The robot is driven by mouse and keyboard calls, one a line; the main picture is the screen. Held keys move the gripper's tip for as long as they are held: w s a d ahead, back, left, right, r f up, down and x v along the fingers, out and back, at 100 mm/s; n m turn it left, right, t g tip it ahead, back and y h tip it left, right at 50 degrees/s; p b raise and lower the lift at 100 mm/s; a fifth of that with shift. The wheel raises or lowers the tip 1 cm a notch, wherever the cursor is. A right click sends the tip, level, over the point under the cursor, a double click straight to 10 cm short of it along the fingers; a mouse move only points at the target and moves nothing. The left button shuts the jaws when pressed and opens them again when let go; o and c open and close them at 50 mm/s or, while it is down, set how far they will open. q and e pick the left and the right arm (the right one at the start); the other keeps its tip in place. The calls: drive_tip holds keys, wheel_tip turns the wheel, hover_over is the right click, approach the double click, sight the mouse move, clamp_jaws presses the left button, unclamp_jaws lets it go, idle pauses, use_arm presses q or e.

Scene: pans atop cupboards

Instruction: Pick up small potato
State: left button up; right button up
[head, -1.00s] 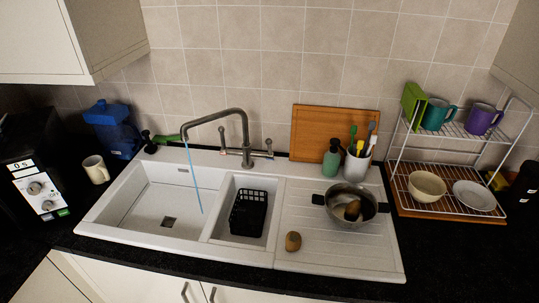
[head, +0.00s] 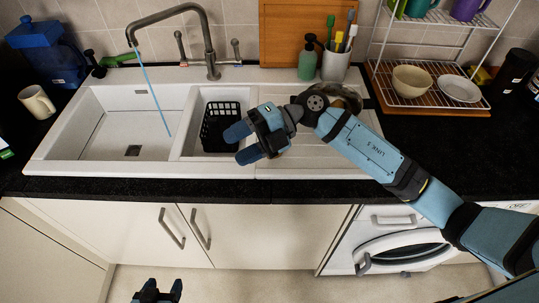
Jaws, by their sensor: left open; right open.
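My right gripper (head: 240,145) is open over the front of the white sink unit, between the black basket and the ribbed drainboard. Its blue fingers point left, and nothing shows between them. No potato is visible now; the spot at the front of the drainboard where a brown potato lay earlier is covered by my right gripper and wrist. The metal pot (head: 347,92) on the drainboard is mostly hidden behind my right arm, so its contents cannot be seen. My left gripper (head: 164,287) is open and low at the bottom edge, in front of the cupboards, away from the counter.
A black basket (head: 219,126) stands in the small sink bowl. The tap (head: 210,48) rises behind it. A utensil pot (head: 336,64), green bottle (head: 307,62) and dish rack (head: 440,99) stand at the back.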

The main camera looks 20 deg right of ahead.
drive_tip(key=w+d+f+t+h+b, duration=0.2)
drive_tip(key=w+d+t+h+b, duration=0.15)
drive_tip(key=w+d+h, duration=0.85)
drive_tip(key=shift+m+h, duration=0.3)
drive_tip(key=shift+h, duration=0.2)
drive_tip(key=f, duration=0.2)
drive_tip(key=s+f, duration=0.1)
drive_tip(key=f, duration=0.4)
drive_tip(key=shift+s+a+f, duration=0.15)
drive_tip(key=shift+a, duration=0.15)
drive_tip(key=shift+a+f, duration=0.1)
drive_tip(key=shift+f, duration=0.3)
drive_tip(key=x, duration=0.5)
drive_tip(key=shift+s, duration=0.25)
use_arm(q)
drive_tip(key=f, duration=0.2)
drive_tip(key=w+f, duration=0.1)
drive_tip(key=f, duration=0.1)
drive_tip(key=shift+a+f, duration=0.1)
drive_tip(key=shift+a, duration=0.2)
use_arm(e)
drive_tip(key=c, duration=0.6)
